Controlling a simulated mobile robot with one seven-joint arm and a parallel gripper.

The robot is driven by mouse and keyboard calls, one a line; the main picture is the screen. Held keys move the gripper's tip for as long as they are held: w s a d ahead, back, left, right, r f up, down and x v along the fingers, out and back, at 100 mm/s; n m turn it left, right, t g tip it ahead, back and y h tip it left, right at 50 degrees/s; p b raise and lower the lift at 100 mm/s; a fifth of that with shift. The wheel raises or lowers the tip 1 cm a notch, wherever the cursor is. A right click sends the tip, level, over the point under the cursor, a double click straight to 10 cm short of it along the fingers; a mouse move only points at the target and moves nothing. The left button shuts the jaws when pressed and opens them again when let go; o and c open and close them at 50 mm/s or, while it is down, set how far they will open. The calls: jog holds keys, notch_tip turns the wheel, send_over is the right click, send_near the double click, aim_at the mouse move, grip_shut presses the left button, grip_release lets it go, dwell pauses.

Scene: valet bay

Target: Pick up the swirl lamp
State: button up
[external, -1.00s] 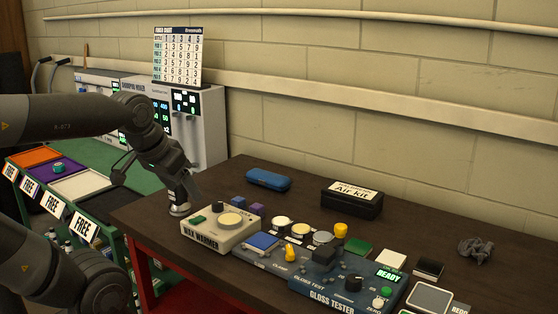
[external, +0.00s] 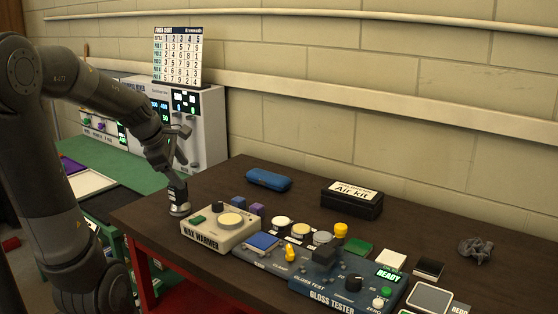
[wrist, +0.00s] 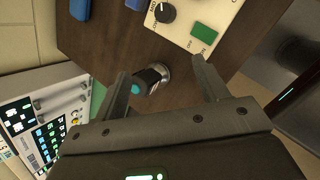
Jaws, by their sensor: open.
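The swirl lamp (external: 179,207) appears to be the small dark cylinder with a silver head, standing at the table's left corner. In the wrist view the lamp (wrist: 150,79) shows its dark body, a teal button and the silver rim. My gripper (wrist: 163,83) is open, with one finger on each side of the lamp in that view and a visible gap to both. In the external view my gripper (external: 174,170) is just above the lamp, pointing down. Contact cannot be made out.
The gloss tester (external: 345,284), a blue case (external: 268,180) and the Air kit box (external: 352,199) are farther right. A green-topped cart (external: 110,165) stands left.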

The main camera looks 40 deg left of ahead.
aim_at(181, 191)
jog(key=w+a+f+n, duration=0.1)
jog(key=a+f+n, duration=0.2)
jog(key=a+n, duration=0.7)
jog(key=shift+n+y, duration=0.4)
jog(key=shift+w+d+x, duration=0.15)
jog(key=shift+x, duration=2.6)
jog(key=shift+w+d+x, duration=0.1)
jog(key=shift+x, duration=2.65)
jog(key=shift+r, duration=0.15)
jog(key=shift+c, duration=0.2)
jog(key=c, duration=1.1)
jog(key=shift+r, duration=0.15)
